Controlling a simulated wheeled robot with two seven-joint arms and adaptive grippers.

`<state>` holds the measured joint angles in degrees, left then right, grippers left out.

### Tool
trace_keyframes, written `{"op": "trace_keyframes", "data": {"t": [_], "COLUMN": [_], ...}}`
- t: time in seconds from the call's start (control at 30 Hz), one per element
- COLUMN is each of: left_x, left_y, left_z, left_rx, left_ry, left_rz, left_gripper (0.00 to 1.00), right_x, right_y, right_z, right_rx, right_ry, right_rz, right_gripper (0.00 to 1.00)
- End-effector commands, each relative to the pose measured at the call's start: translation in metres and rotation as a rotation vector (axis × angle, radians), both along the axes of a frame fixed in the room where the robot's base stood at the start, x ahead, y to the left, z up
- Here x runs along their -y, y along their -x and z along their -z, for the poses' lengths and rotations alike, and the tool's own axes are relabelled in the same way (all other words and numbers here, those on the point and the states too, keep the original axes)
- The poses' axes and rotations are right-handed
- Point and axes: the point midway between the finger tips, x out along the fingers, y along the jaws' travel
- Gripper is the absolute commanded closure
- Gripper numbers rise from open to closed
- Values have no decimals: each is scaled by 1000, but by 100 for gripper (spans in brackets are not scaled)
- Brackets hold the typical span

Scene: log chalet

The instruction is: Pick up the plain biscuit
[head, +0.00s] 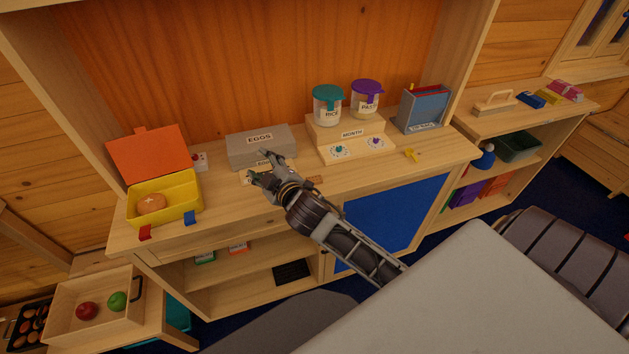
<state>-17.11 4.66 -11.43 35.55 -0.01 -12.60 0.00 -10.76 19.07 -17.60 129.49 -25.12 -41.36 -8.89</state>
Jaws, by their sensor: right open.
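My right gripper (258,166) is open over the shelf top, just in front of the grey box marked EGGS (260,147). Its fingers point left, towards the box's front edge, and nothing shows between them. A small flat brown piece (315,180) lies on the wood just right of the gripper; it may be the plain biscuit, but it is too small to be sure. A small pale labelled piece is partly hidden behind the fingers. A round bun with a light cross (151,202) lies in the yellow lunch box (172,214). My left gripper is out of view.
The lunch box's orange lid (148,153) stands open. A MONTH stand (352,148) holds jars of rice (327,106) and pasta (366,100). A blue-grey box (421,110) and a small yellow item (411,154) are farther right. A wooden crate (66,318) with apples is lower left.

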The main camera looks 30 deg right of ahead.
Motion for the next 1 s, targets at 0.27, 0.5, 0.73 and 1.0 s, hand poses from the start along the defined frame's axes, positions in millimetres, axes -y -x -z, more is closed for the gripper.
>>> {"op": "trace_keyframes", "data": {"t": [0.27, 0.5, 0.73, 1.0], "left_x": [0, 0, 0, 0], "left_y": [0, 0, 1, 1], "left_z": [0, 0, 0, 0], "left_rx": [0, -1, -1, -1], "left_ry": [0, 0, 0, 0], "left_rz": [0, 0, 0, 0], "left_gripper": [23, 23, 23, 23], "right_x": [-42, -85, -127, -168], "right_y": [-24, -24, -10, 12], "right_z": [-77, -127, -156, -162], "right_rx": [320, 574, 798, 1027], "right_ry": [221, 426, 637, 899], "right_rz": [-175, -334, -499, -707], "right_gripper": [48, 48, 48, 48]}}
